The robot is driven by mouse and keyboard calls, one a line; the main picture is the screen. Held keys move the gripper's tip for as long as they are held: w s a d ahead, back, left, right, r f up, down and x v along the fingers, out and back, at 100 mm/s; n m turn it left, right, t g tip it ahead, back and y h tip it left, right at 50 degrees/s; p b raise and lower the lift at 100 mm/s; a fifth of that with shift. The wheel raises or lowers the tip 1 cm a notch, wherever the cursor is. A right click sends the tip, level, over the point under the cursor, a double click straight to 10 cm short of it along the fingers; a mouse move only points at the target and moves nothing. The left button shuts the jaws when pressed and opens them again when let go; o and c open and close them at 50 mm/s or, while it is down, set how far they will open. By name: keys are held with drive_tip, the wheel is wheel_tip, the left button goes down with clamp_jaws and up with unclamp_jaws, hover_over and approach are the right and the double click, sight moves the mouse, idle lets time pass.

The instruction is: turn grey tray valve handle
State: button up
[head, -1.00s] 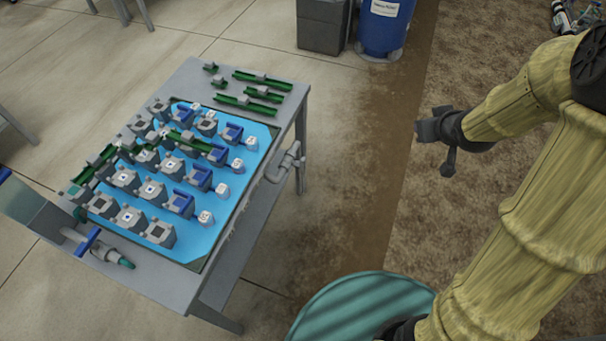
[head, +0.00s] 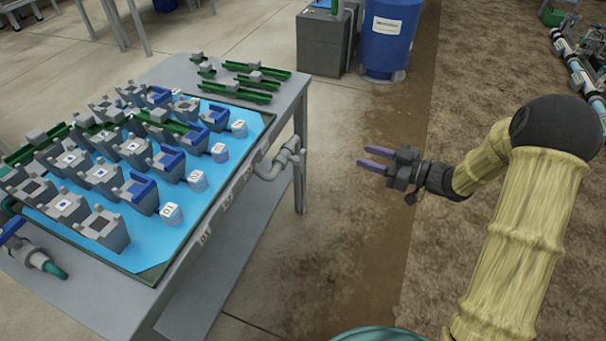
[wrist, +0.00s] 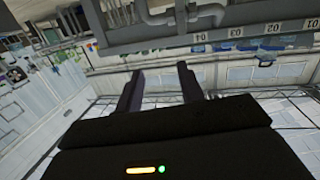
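A grey pipe fitting (head: 277,163) with a bend sticks out from the right side of the table, below the blue tray (head: 150,262). It also shows in the wrist view (wrist: 180,14), upside down along the top. I cannot make out a separate grey handle on it. My gripper (head: 364,156) is to the right of the fitting, apart from it, with its fingers pointing left towards the table. In the wrist view its two dark fingers (wrist: 159,70) stand apart with nothing between them.
The grey table (head: 245,85) carries rows of grey and blue blocks and green strips. A blue-handled valve (head: 12,228) lies at its left front. A blue barrel (head: 388,40) and grey box (head: 322,42) stand behind. The floor between table and arm is clear.

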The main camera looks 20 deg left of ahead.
sight(305, 157)
drive_tip(key=f+g, duration=0.1)
drive_tip(key=s+f+n+g+y+b, duration=0.1)
drive_tip(key=s+f+b, duration=0.1)
drive_tip(key=shift+s+f+n+g+y, duration=0.1)
drive_tip(key=shift+f+n+g+y, duration=0.2)
drive_tip(key=shift+f+g, duration=0.1)
drive_tip(key=shift+a, duration=0.2)
drive_tip(key=a+b, duration=0.1)
drive_tip(key=a, duration=0.4)
drive_tip(key=w+a+b, duration=0.1)
drive_tip(key=a+b, duration=0.1)
drive_tip(key=a, duration=0.4)
drive_tip(key=a+b, duration=0.1)
drive_tip(key=a, duration=0.5)
drive_tip(key=shift+w+b, duration=0.2)
drive_tip(key=shift+b, duration=0.2)
clamp_jaws()
